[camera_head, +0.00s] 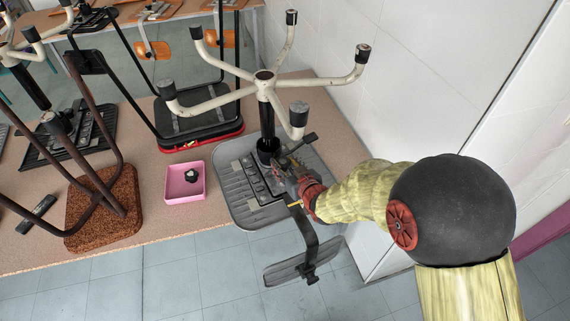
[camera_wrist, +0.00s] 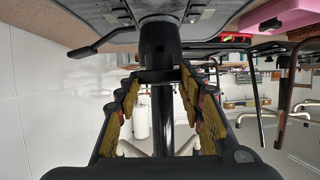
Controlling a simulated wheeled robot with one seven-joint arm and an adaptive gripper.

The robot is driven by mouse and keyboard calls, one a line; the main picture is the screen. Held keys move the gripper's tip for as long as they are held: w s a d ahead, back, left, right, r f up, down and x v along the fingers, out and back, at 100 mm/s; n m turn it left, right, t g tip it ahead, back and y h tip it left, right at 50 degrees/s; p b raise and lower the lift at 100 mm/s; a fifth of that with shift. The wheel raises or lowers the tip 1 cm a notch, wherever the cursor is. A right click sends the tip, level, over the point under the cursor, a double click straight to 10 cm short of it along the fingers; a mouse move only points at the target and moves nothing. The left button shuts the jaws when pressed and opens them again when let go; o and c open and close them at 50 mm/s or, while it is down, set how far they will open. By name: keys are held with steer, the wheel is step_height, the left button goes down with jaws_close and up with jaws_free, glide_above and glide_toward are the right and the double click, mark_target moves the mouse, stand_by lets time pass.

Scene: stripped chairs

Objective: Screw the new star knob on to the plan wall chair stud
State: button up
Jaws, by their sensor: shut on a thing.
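A chair stands upside down on the table by the white wall. Its grey ribbed seat (camera_head: 240,205) lies flat, its dark column (camera_head: 265,115) rises to cream legs. My gripper (camera_head: 282,168) is low beside the column, over the metal seat mechanism (camera_head: 253,178). In the wrist view my gripper (camera_wrist: 160,76) has its fingers shut on a small dark piece at the tips, in front of the column; its shape is too dark to tell. A black star-shaped knob (camera_head: 191,177) lies in the pink tray (camera_head: 172,196). The stud is hidden or too small to make out.
The chair's backrest (camera_head: 300,265) hangs over the table's front edge. Other upturned chairs stand to the left, one with a brown speckled seat (camera_head: 105,225). The cream legs (camera_head: 205,104) spread above my gripper. The white wall (camera_head: 400,75) is close on the right.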

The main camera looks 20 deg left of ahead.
steer(key=shift+f+b, duration=2.55)
steer(key=shift+f, duration=0.35)
steer(key=shift+f+b, duration=1.3)
steer(key=shift+b, duration=0.05)
steer(key=o, duration=1.1)
steer(key=shift+r, duration=0.1)
steer(key=shift+o, duration=0.6)
steer(key=shift+s+d, duration=0.1)
steer(key=shift+s, duration=0.05)
